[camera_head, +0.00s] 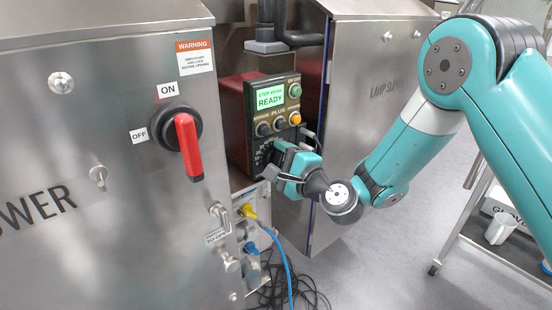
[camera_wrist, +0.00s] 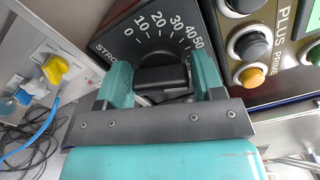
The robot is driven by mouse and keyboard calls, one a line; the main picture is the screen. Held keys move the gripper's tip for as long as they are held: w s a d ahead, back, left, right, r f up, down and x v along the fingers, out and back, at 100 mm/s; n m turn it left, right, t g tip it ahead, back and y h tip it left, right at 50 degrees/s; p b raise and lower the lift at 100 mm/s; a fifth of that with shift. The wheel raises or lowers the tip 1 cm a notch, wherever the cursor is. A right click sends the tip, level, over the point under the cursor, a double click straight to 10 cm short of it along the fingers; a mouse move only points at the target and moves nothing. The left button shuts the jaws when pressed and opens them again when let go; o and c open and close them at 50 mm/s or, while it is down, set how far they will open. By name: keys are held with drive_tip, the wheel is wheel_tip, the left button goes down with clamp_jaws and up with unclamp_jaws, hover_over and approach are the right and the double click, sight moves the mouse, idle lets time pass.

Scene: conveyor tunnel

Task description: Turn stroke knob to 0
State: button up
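The stroke knob (camera_wrist: 161,76) is a black knob on a black dial plate (camera_wrist: 116,46) with white marks from 0 to 50, seen close up in the wrist view. My gripper (camera_wrist: 162,82) has its two teal fingers on either side of the knob. The gaps beside the knob are very small, and I cannot tell whether the fingers press on it. The knob's pointer is hidden. In the head view my gripper (camera_head: 284,163) is at the lower part of the red-sided control box (camera_head: 236,124) and covers the knob.
The green display (camera_head: 271,95) reads READY, with a line that looks like "STOP 40mm" above it. Several buttons, one of them yellow (camera_wrist: 251,76), sit beside the dial. A cabinet with a red switch handle (camera_head: 188,147) stands left; a blue cable (camera_head: 284,262) hangs below.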

drive_tip(key=c, duration=0.5)
drive_tip(key=shift+c, duration=0.2)
drive_tip(key=shift+n, duration=0.3)
drive_tip(key=n+b, duration=0.4)
drive_tip(key=n, duration=0.1)
drive_tip(key=shift+f, duration=0.15)
drive_tip(key=n+b, duration=0.4)
drive_tip(key=n, duration=0.1)
drive_tip(key=shift+s+f+n, duration=0.1)
drive_tip(key=shift+n, duration=0.3)
drive_tip(key=n+b, duration=0.3)
drive_tip(key=shift+f+n, duration=0.1)
drive_tip(key=shift+n, duration=0.3)
drive_tip(key=n+b, duration=0.3)
drive_tip(key=b, duration=0.1)
drive_tip(key=shift+n, duration=0.3)
drive_tip(key=n+b, duration=0.4)
drive_tip(key=n, duration=0.1)
drive_tip(key=shift+b, duration=0.4)
